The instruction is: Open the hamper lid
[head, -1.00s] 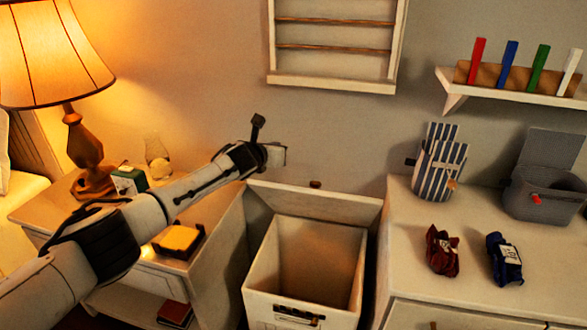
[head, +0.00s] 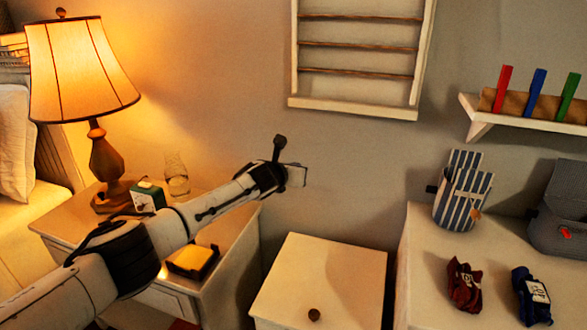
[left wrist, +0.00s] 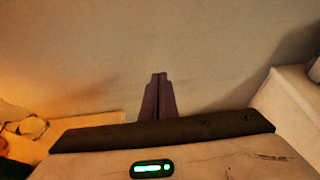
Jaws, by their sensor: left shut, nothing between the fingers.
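The white hamper (head: 325,278) stands between the nightstand and the dresser in the head view. Its lid lies flat over the opening, with a dark round knob (head: 314,315) near the front edge. The inside of the hamper is hidden. My left gripper (head: 298,175) is in the air above and behind the hamper, in front of the wall, apart from the lid. In the left wrist view its fingers (left wrist: 158,90) are together with nothing between them. My right gripper is not in view.
A nightstand at left holds a lit lamp (head: 106,155), a green box (head: 148,196), a glass (head: 176,176) and a black tray with a yellow block. The dresser at right holds a striped pouch (head: 462,192), red bundle (head: 464,284), blue bundle (head: 530,294) and grey bin (head: 562,210).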

